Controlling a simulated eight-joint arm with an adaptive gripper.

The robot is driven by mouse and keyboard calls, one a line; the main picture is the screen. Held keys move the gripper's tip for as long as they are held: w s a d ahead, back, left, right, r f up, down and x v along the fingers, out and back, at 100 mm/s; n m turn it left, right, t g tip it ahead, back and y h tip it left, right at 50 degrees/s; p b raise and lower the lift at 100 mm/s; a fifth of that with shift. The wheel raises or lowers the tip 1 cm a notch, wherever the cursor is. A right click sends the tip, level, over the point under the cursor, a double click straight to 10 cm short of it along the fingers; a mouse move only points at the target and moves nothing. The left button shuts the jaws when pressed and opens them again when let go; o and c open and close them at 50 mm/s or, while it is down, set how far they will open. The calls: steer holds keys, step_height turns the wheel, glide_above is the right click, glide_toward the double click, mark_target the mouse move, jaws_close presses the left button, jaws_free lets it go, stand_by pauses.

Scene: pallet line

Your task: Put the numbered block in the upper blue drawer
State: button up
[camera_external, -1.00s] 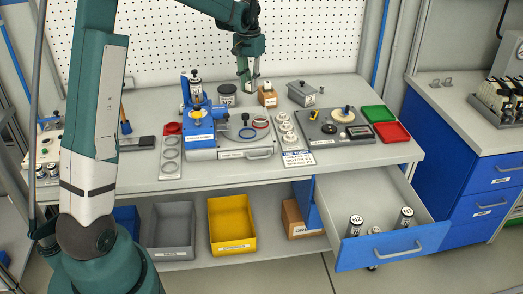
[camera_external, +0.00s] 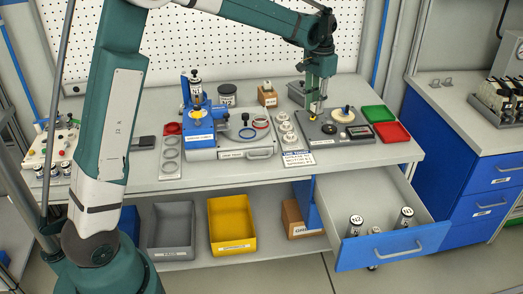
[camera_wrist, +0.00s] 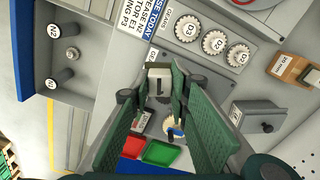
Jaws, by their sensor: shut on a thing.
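The numbered block (camera_wrist: 158,80) is pale, with a dark figure that looks like 1. My gripper (camera_wrist: 158,92) is shut on it, its green fingers on either side. In the external view my gripper (camera_external: 315,108) is over the grey device on the right part of the bench, and the block is hard to make out there. The upper blue drawer (camera_external: 380,248) is pulled open below the bench, to the right of and lower than my gripper. The drawer also shows at the upper left of the wrist view (camera_wrist: 22,50).
In the drawer stand black-and-white cylinders (camera_external: 355,226), mostly near its front, with bare floor behind. The grey device (camera_external: 340,138), a green tray (camera_external: 378,113) and a red tray (camera_external: 391,132) lie near my gripper. A wooden holder (camera_external: 267,98) stands further left.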

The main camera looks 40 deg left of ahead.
steer(key=s+d+m+b, duration=0.15)
steer(key=s+d, duration=0.25)
steer(key=d, duration=0.9)
steer(key=s+d+m+b, duration=0.1)
steer(key=s+d+m, duration=0.25)
steer(key=d, duration=0.95)
step_height(320, 180, down, 25)
steer(key=shift+s+d+n, duration=0.2)
steer(key=shift+s+n, duration=0.05)
steer(key=shift+n, duration=0.05)
steer(key=shift+f+b, duration=0.8)
steer(key=shift+f, duration=2.35)
steer(key=shift+f, duration=0.1)
steer(key=shift+f+b, duration=0.5)
steer(key=shift+f, duration=1.3)
steer(key=shift+f, duration=0.1)
